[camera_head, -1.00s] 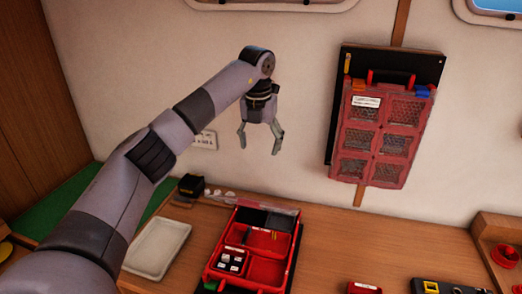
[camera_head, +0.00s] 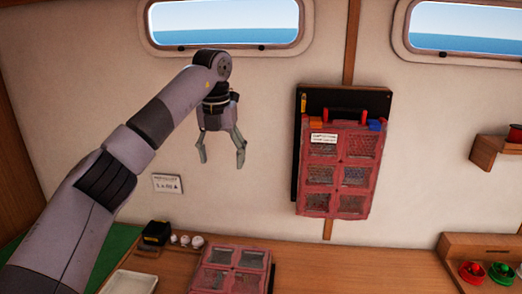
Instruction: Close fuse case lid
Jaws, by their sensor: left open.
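The red fuse case (camera_head: 193,276) lies on the wooden counter at the bottom of the head view, its front cut off by the frame. Its red-framed lid with clear windows (camera_head: 236,269) lies over the compartments; whether it is fully shut or latched cannot be told. My left gripper (camera_head: 221,160) is open and empty, fingers pointing down, in the air well above the case and in front of the wall. It touches nothing. My right gripper is not in view.
A similar red case (camera_head: 338,172) hangs on a black wall board. A black box (camera_head: 157,233) and small white round items (camera_head: 185,240) stand behind a pale tray (camera_head: 130,283). Red and green spools (camera_head: 500,272) sit at right. A small shelf (camera_head: 495,150) juts out.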

